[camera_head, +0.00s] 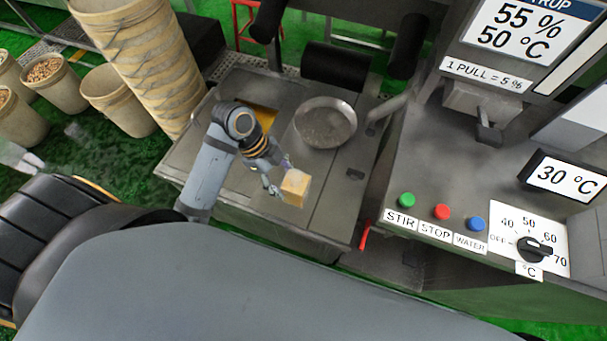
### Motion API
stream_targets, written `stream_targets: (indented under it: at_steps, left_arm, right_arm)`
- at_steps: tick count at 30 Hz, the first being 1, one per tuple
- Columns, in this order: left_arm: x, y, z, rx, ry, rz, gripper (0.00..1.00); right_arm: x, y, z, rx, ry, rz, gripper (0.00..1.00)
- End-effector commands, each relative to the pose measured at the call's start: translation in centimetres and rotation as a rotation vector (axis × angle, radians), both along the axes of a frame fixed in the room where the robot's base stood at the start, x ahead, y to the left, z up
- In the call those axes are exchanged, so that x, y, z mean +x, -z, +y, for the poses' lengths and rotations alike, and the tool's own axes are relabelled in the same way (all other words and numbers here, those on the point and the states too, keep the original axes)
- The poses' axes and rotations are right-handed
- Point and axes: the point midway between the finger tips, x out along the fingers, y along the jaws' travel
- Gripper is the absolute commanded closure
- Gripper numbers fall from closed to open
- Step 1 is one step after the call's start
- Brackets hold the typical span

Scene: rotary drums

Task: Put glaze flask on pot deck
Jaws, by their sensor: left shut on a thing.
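My left gripper (276,184) is shut on a small tan, box-like thing with a pale top, which I take to be the glaze flask (294,190). It appears over the front part of a grey metal deck, which I take to be the pot deck (330,190). Whether the flask touches the deck or is held above it, I cannot tell. A round metal pan (325,122) sits on the deck behind and to the right of the gripper. My right gripper is not in view.
Right of the deck is a machine panel with STIR (406,200), STOP (442,212) and WATER (475,223) buttons and a temperature knob (534,247). A tall stack of beige buckets (150,60) stands behind left. A red handle (364,236) hangs at the deck's front right.

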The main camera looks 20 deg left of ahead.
Motion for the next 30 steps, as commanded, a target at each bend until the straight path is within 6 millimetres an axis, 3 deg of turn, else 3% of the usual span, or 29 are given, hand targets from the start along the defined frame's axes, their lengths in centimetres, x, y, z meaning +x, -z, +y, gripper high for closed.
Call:
stream_targets:
  at_steps: [3, 10, 18, 24, 30]
  left_arm:
    - [3.5, 1.3, -1.2, -0.007, 0.0, 0.002, 0.75]
    - [6.8, 5.9, -2.0, 0.001, 0.001, 0.003, 0.75]
    - [7.8, 7.2, -2.2, 0.001, 0.0, 0.001, 0.75]
    - [8.0, 10.0, -2.2, 0.003, 0.0, 0.002, 0.75]
    - [8.0, 10.5, -2.2, 0.003, 0.0, 0.0, 0.75]
  right_arm:
    - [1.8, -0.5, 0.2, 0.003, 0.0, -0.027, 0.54]
    - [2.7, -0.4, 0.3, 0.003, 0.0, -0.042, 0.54]
    - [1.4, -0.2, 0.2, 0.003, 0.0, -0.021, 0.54]
    - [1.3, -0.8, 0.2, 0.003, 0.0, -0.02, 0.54]
    - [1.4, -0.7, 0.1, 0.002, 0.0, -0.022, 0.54]
